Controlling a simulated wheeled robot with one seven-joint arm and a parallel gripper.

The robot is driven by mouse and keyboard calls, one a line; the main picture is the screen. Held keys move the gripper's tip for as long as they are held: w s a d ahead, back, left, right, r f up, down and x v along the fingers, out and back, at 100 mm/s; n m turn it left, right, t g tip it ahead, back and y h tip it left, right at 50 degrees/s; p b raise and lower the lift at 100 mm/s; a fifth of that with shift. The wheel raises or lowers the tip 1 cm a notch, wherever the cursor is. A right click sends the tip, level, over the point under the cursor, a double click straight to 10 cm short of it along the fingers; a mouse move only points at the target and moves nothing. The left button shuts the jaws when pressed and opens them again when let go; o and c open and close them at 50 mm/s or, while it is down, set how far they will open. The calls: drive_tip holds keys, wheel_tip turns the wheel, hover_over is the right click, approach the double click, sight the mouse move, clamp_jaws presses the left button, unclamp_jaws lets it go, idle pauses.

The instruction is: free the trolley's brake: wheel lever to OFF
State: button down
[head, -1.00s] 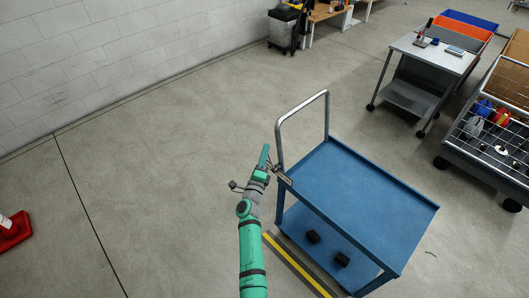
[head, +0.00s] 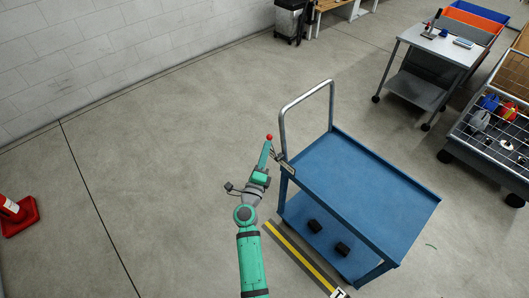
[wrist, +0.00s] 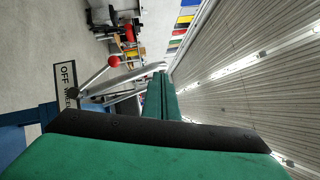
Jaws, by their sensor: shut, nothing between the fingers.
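The blue trolley (head: 372,200) stands to the right of my arm, with a chrome push handle (head: 306,97). A red ball knob (head: 269,137) shows just beyond my gripper (head: 266,152), near the trolley's left corner. In the wrist view the red knob (wrist: 114,61) tops a slim metal lever (wrist: 95,78) that leans from a pivot by a plate marked OFF (wrist: 66,76). Further lettering on the plate is partly covered. My gripper (wrist: 163,80) is shut and empty, to the right of the knob in the wrist view. I cannot tell whether it touches the lever.
Two dark blocks (head: 342,249) lie on the trolley's lower shelf. Yellow tape (head: 298,256) runs along the floor beside it. A grey cart (head: 437,45) and a wire-topped bin (head: 490,135) stand at right.

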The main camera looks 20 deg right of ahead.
drive_tip(key=shift+s+a+r, duration=0.4)
drive_tip(key=shift+s+a, duration=0.3)
drive_tip(key=shift+s, duration=0.05)
drive_tip(key=shift+s, duration=0.1)
drive_tip(key=s+a+f+n+t+y, duration=0.1)
drive_tip(key=s+a+f+n+y, duration=0.15)
drive_tip(key=s+n, duration=0.45)
drive_tip(key=s+a+f+n+t+y, duration=0.15)
drive_tip(key=s+a+n, duration=0.25)
drive_tip(key=s, duration=0.5)
drive_tip(key=s+a+f+n+y, duration=0.1)
drive_tip(key=s+a+n+y, duration=0.25)
drive_tip(key=s+n, duration=0.35)
drive_tip(key=s+a+r+n+g+y, duration=0.1)
drive_tip(key=s+a+n, duration=0.4)
drive_tip(key=s, duration=0.6)
drive_tip(key=s+a+r+n+g+y, duration=0.2)
drive_tip(key=s+a+n, duration=0.3)
drive_tip(key=s, duration=0.6)
drive_tip(key=shift+s+a+r+y, duration=0.15)
drive_tip(key=shift+a+r+y, duration=0.15)
drive_tip(key=shift+a+y, duration=0.5)
drive_tip(key=shift+a+n, duration=0.25)
drive_tip(key=shift+n, duration=0.05)
